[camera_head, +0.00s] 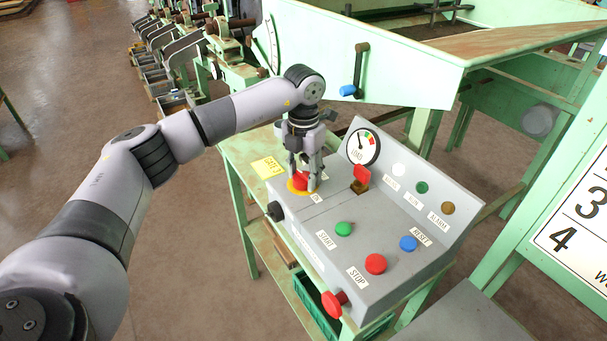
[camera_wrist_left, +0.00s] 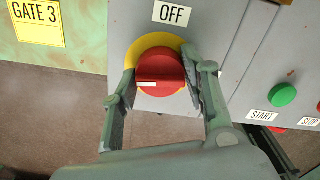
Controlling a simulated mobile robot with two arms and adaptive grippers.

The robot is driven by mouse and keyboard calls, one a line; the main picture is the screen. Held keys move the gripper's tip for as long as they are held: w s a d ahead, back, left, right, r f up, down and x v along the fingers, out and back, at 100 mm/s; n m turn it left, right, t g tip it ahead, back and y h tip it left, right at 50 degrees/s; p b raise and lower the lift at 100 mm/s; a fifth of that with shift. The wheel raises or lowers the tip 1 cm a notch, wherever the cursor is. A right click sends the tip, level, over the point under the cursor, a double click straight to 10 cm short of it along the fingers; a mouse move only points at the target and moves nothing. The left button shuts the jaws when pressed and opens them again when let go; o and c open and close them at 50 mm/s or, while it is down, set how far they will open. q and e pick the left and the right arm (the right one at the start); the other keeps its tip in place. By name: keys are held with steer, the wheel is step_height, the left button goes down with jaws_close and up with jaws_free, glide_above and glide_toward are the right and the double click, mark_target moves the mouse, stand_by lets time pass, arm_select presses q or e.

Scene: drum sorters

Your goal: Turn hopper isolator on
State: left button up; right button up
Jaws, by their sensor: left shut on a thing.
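The hopper isolator is a red rotary knob on a yellow disc (camera_head: 292,187) at the left end of the grey control panel (camera_head: 340,212). In the left wrist view the red knob (camera_wrist_left: 160,72) shows a short white mark towards its left side. An OFF label (camera_wrist_left: 172,14) sits just above the disc there. My left gripper (camera_head: 304,180) reaches down over the knob and is shut on it, one finger on each side; it also shows in the left wrist view (camera_wrist_left: 165,80). Any ON label is not clearly readable. My right gripper is not in view.
The panel has a green START button (camera_head: 344,229), a red STOP button (camera_head: 375,264), a blue RESET button (camera_head: 408,243) and a red switch cover (camera_head: 362,175). A load gauge (camera_head: 363,147) stands behind the gripper. A red mushroom button (camera_head: 334,303) sticks out in front.

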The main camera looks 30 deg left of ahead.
mark_target(303, 174)
arm_select(q)
steer(key=shift+r, duration=0.1)
stand_by(0.3)
steer(key=o, duration=1.1)
steer(key=shift+o, duration=0.2)
step_height(303, 174, up, 12)
